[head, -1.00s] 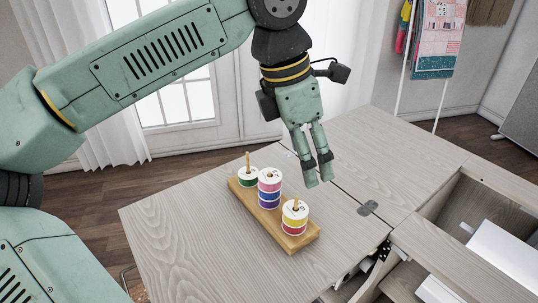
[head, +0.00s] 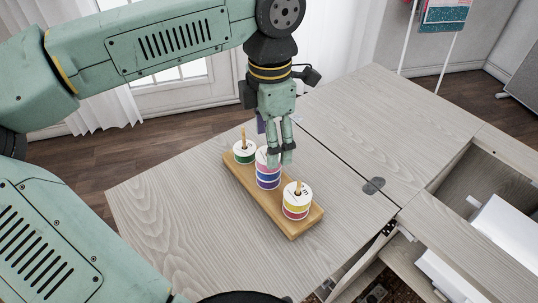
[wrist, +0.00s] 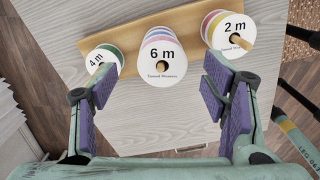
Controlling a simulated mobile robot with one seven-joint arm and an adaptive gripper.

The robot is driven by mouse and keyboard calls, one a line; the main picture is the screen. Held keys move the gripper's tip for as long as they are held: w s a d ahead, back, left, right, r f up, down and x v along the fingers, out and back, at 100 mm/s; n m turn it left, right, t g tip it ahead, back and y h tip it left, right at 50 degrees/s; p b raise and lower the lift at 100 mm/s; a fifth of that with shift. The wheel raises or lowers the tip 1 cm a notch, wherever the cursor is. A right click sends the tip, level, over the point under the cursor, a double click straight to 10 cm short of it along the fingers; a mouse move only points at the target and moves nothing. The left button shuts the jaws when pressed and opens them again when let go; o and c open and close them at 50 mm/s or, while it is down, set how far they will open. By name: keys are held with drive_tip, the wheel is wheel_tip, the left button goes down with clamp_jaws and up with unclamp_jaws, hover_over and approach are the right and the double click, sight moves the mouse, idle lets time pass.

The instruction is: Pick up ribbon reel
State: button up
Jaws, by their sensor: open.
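Ribbon reels sit in three stacks on a wooden peg stand (head: 290,228) on the cabinet top. The left stack (head: 244,155) is green and white. The middle stack (head: 267,179) shows pink, purple and blue. The front right stack (head: 297,205) shows yellow and red. In the wrist view the tops read "4 m" (wrist: 98,59), "6 m" (wrist: 161,53) and "2 m" (wrist: 229,27). My gripper (head: 281,160) is open, pointing down just behind and right of the middle stack, partly overlapping it in the head view. In the wrist view the "6 m" stack lies ahead, between the fingers' directions; nothing is held.
The cabinet top (head: 165,210) is clear around the stand. A hinge (head: 373,186) lies in the seam to the right. An open compartment (head: 480,190) with white boxes (head: 505,235) is at the right.

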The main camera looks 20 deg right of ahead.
drive_tip(key=shift+s+f, duration=0.15)
drive_tip(key=shift+f, duration=1.6)
drive_tip(key=c, duration=1.1)
